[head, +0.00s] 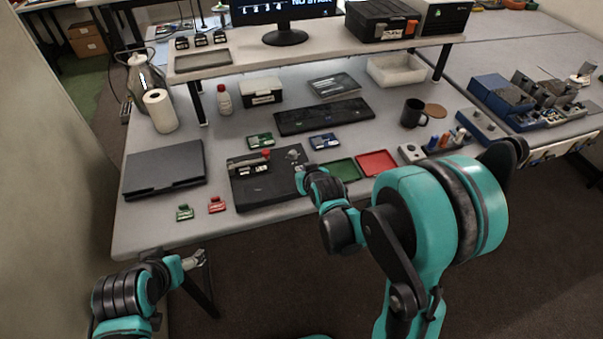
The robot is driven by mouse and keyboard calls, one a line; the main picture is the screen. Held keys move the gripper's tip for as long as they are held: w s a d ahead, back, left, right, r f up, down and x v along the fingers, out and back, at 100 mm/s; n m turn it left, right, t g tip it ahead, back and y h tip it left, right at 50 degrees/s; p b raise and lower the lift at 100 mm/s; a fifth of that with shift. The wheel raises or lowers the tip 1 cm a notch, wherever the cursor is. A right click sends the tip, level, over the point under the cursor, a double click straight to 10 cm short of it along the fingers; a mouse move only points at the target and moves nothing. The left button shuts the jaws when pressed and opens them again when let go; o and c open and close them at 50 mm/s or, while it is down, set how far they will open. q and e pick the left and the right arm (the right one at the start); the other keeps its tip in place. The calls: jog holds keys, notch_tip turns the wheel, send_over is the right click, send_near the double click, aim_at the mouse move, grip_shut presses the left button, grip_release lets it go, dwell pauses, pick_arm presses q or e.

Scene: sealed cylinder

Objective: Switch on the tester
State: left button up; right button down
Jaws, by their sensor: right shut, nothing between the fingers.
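The tester seems to be the flat black unit (262,190) near the table's front edge, with a metal part and a red knob (265,154) on top.
A closed black laptop-like case (165,168) lies left of the unit. Small green (185,213) and red (216,205) pieces lie in front. Green (340,170) and red (377,163) trays lie to the right. A keyboard (325,117) and a mug (412,112) stand behind.

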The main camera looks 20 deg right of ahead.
dwell(0.3)
jog(key=shift+w+f+g+p, duration=0.1)
jog(key=shift+w+g+p, duration=0.05)
jog(key=shift+g+p, duration=0.15)
jog(key=shift+f, duration=0.15)
jog(key=shift+w, duration=0.8)
jog(key=shift+r, duration=0.2)
